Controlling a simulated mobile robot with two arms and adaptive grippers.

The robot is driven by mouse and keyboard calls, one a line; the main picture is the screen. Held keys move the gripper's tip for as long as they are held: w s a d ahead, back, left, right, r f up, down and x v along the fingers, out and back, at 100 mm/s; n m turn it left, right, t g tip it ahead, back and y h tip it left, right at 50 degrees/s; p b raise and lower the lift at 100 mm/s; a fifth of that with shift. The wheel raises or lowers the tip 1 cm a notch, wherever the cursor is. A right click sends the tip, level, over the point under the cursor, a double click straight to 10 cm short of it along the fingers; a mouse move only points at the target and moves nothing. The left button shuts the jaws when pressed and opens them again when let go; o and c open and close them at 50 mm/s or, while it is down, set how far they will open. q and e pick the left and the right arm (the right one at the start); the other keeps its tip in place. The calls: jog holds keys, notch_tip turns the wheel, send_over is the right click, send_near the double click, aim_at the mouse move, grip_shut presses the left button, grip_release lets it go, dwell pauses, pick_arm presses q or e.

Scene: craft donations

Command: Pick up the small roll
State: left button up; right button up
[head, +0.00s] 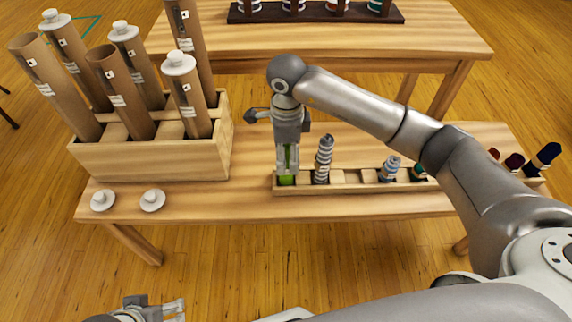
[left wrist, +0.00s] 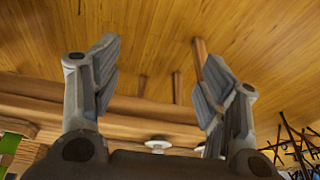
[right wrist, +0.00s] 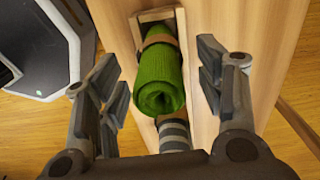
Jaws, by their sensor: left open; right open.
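A green roll (right wrist: 158,80) with a brown band stands in the end slot of a narrow wooden rack (head: 345,188). It shows partly in the head view (head: 287,180), behind the fingers. My right gripper (head: 288,160) points down over it, open, with one finger on each side and gaps visible in the right wrist view. Along the same rack stand a taller grey striped roll (head: 323,160), a short blue and white striped roll (head: 389,169) and a dark green roll (head: 418,171). My left gripper (head: 172,309) is open and empty, low in front of the table.
A wooden box (head: 150,160) with several tall cardboard tubes (head: 122,95) stands at the left. Two white caps (head: 103,200) (head: 152,200) lie on the table before it. Dark rolls (head: 543,158) stand at the right end. A second table (head: 440,35) is behind.

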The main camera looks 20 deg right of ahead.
aim_at(287, 179)
notch_tip(287, 179, down, 4)
jog(key=shift+r+b, duration=0.2)
jog(key=shift+b, duration=0.1)
pick_arm(q)
jog(key=w, duration=0.1)
jog(key=w+d+t, duration=0.1)
jog(key=w, duration=0.1)
jog(key=w+r+t, duration=0.1)
jog(key=shift+w+d+h, duration=0.15)
jog(key=shift+w+h, duration=0.15)
pick_arm(e)
jog(key=c, duration=1.1)
pick_arm(q)
jog(key=shift+r, duration=0.1)
jog(key=shift+s, duration=0.1)
pick_arm(e)
jog(key=shift+w+r, duration=0.1)
jog(key=shift+r, duration=0.1)
